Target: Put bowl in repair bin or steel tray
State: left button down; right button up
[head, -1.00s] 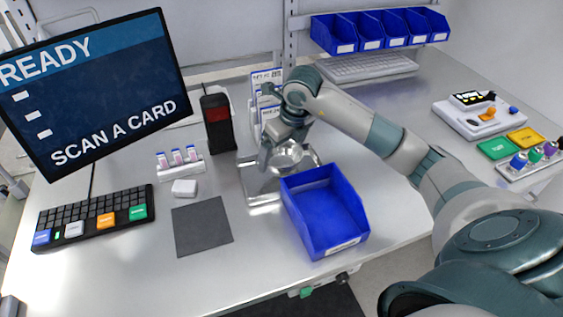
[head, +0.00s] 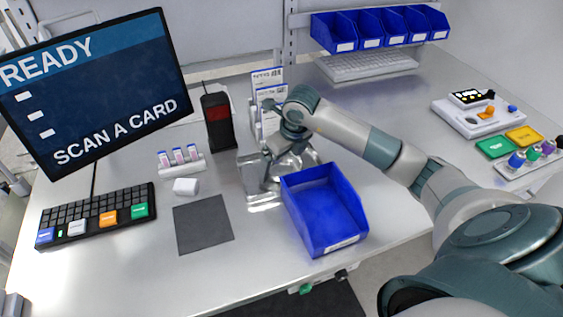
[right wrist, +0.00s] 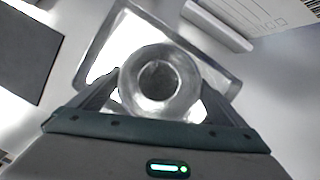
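A shiny round steel bowl (right wrist: 160,85) sits between the fingers of my right gripper in the right wrist view. My right gripper (head: 283,155) is over the steel tray (head: 266,205), behind the blue bin, in the head view. The bowl is mostly hidden by the gripper there. The tray (right wrist: 120,25) also shows around the bowl in the right wrist view. The fingers reach along both sides of the bowl; whether they press on it I cannot tell. Whether the bowl touches the tray is also unclear. A blue bin (head: 325,205) stands empty, right of the tray. My left gripper is out of view.
A black scanner stand (head: 218,122) and card holder (head: 268,95) stand behind the tray. A keyboard (head: 98,217) and monitor (head: 95,90) are farther left. The table front is bare.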

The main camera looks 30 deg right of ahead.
jog(key=shift+r, duration=0.25)
jog(key=shift+r, duration=0.35)
jog(key=b+v, duration=0.2)
jog(key=v, duration=0.9)
jog(key=shift+b, duration=0.4)
jog(key=shift+s+r, duration=0.15)
